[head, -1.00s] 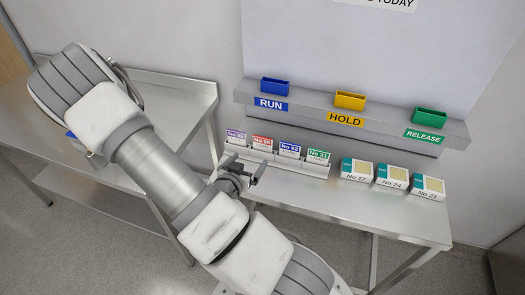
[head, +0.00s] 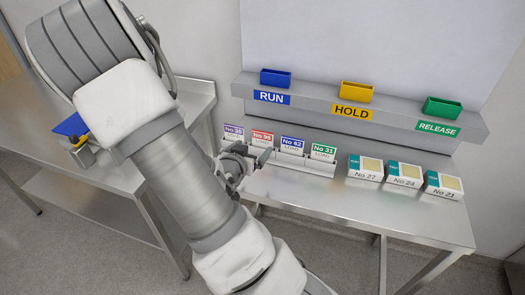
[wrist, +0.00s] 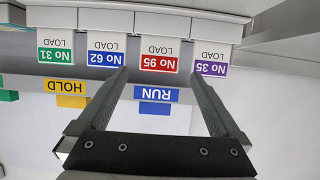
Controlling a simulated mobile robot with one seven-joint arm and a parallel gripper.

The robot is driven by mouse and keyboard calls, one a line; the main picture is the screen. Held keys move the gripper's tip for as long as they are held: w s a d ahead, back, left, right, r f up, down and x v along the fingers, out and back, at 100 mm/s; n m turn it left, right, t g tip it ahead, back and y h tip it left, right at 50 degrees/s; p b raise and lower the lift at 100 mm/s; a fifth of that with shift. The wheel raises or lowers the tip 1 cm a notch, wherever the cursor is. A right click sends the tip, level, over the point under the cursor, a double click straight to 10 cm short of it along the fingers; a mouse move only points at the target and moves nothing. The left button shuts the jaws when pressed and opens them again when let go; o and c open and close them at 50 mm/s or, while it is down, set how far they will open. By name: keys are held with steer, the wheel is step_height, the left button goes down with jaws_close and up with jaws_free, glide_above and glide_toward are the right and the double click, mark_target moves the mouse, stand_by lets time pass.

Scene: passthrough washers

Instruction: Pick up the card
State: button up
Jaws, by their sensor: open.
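Several cards stand in a row in a white holder on the steel table. They are purple No 35 (head: 233,131), red No 95 (head: 262,138), blue No 62 (head: 292,144) and green No 31 (head: 323,151). My gripper (head: 258,155) is open and empty, just in front of the row. In the wrist view, where labels appear upside down, the red No 95 card (wrist: 159,58) shows between my fingertips (wrist: 161,75). The purple No 35 card (wrist: 210,62) and blue No 62 card (wrist: 105,50) lie to either side. I cannot tell the remaining distance to the cards.
A shelf behind carries a blue RUN bin (head: 276,78), a yellow HOLD bin (head: 357,92) and a green RELEASE bin (head: 442,107). Boxes No 27 (head: 365,168), No 24 (head: 404,175) and No 21 (head: 444,185) sit right of the cards. A second steel table (head: 190,105) stands at left.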

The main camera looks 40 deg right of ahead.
mark_target(262, 140)
steer(key=shift+d+f+b, duration=0.1)
steer(key=shift+f+b, duration=0.25)
steer(key=shift+b, duration=0.1)
steer(key=b+x, duration=0.2)
steer(key=x, duration=0.2)
steer(key=shift+w+d, duration=0.1)
steer(key=shift+d, duration=0.3)
steer(key=b+x, duration=0.2)
steer(key=x, duration=0.2)
steer(key=shift+w+f, duration=0.15)
steer(key=shift+f, duration=0.2)
steer(key=shift+w+d+b, duration=0.15)
steer(key=shift+d+b, duration=0.15)
steer(key=shift+d, duration=0.1)
steer(key=c, duration=1)
